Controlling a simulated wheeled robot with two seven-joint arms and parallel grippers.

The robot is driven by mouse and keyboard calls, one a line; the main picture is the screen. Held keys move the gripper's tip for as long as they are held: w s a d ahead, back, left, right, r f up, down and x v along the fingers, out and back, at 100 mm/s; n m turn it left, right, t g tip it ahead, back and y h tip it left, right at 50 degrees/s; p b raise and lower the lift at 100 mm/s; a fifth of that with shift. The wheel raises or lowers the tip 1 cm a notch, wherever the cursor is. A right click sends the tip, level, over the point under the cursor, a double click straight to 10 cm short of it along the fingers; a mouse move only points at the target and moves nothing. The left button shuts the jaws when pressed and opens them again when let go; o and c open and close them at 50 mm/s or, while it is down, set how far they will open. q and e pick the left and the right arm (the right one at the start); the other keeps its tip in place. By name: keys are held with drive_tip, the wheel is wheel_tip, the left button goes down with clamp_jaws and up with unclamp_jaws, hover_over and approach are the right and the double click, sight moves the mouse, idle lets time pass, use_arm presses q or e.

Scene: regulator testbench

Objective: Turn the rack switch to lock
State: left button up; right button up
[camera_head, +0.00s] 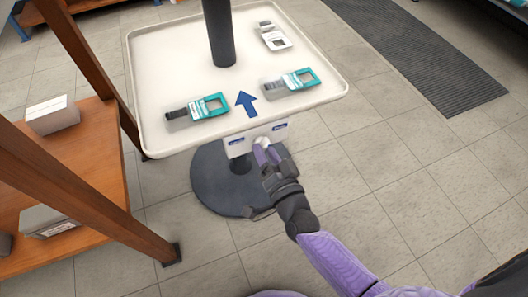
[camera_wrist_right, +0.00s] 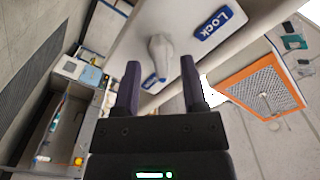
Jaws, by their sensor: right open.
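The rack switch is a white knob (camera_wrist_right: 161,50) on a white panel (camera_head: 255,137) under the front edge of the rack's tray. In the wrist view a blue "Lock" label (camera_wrist_right: 220,20) is to its upper right, and a second blue label (camera_wrist_right: 153,81), not readable, is below it. The knob's handle points down in that view, toward neither label squarely. My right gripper (camera_head: 264,150) is open in front of the switch. In the wrist view its fingertips (camera_wrist_right: 160,63) flank the handle's lower end; contact cannot be told. My left gripper is not in view.
The white tray (camera_head: 185,70) bears several card-like devices (camera_head: 197,110) and a blue arrow (camera_head: 245,104). It stands on a dark round base (camera_head: 212,185). A wooden shelf (camera_head: 90,165) with boxes is at the left.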

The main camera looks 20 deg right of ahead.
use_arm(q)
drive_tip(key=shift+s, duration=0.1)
use_arm(e)
drive_tip(key=shift+w, duration=0.3)
drive_tip(key=c, duration=0.6)
clamp_jaws()
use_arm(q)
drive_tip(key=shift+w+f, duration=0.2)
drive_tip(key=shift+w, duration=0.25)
